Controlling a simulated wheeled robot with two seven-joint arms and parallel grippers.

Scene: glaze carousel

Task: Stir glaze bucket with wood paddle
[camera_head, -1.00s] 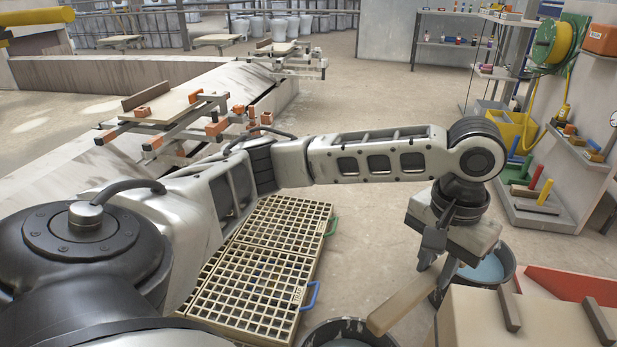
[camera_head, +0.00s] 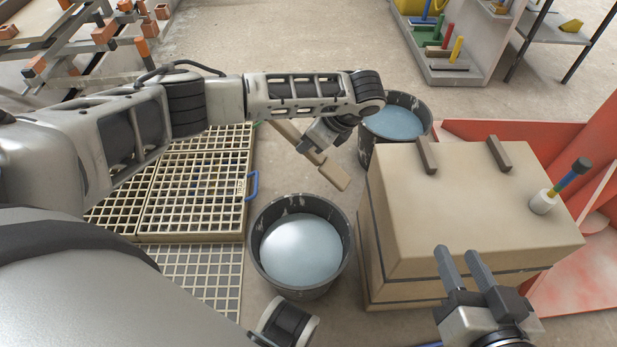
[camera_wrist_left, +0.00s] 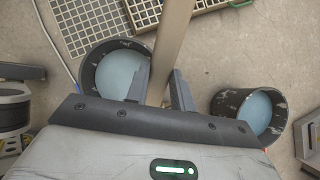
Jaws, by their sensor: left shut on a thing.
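My left gripper (camera_head: 322,140) is shut on the wood paddle (camera_head: 334,178), a flat tan bar held tilted above the floor. In the left wrist view the paddle (camera_wrist_left: 172,45) runs up from between the gripper's fingers (camera_wrist_left: 160,78). The near glaze bucket (camera_head: 300,203) is dark, with pale blue glaze, below the paddle in the head view. The paddle's lower end appears outside its rim. A second dark bucket (camera_head: 427,113) with blue glaze stands behind, right of my left gripper. My right gripper (camera_head: 457,250) is open and empty in front of a tan box.
Cream grates (camera_head: 195,190) lie left. A red surface (camera_head: 560,300) is at right. Bare floor shows between grates and buckets.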

